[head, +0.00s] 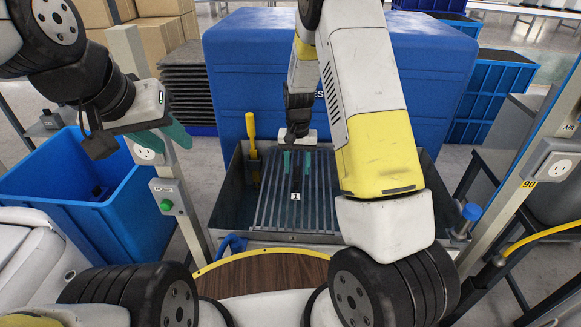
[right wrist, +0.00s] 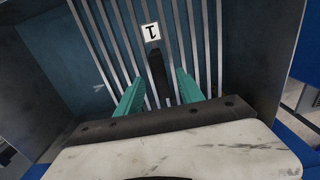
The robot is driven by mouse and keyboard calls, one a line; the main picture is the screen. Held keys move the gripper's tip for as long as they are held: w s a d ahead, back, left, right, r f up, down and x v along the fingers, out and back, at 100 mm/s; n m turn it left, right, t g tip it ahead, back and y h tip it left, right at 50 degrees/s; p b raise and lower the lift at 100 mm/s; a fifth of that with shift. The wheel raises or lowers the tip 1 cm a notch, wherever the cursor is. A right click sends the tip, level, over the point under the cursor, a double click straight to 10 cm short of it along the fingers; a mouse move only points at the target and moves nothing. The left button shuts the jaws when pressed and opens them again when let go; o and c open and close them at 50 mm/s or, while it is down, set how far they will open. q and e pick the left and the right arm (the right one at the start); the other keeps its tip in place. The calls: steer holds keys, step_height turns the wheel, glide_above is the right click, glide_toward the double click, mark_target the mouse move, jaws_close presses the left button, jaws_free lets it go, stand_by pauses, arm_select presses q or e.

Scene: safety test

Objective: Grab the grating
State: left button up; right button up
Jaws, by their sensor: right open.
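The grating (head: 268,205) is a row of parallel grey metal bars in a dark metal basin. It carries a white label marked 1 (head: 295,196) and a black upright part, perhaps its handle (right wrist: 158,72). My right gripper (head: 297,163) is over the grating, with its green fingers pointing down. In the right wrist view, the right gripper (right wrist: 157,92) is open, with its fingers on either side of the black part. A gap shows on each side; I cannot tell how deep the fingers reach. My left gripper (head: 172,132) is off to the left, away from the grating; its finger gap is unclear.
The basin (head: 225,205) has raised walls around the grating. A yellow-handled tool (head: 251,130) stands at its back left. A large blue case (head: 245,75) is behind it. A blue bin (head: 120,215) is at left. Posts with outlets (head: 556,168) flank the basin.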

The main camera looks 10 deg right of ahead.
mark_target(297, 172)
step_height(297, 172, down, 4)
steer(key=shift+w+r, duration=0.1)
steer(key=shift+r, duration=0.1)
jaws_close()
steer(key=shift+r, duration=0.1)
stand_by(1.3)
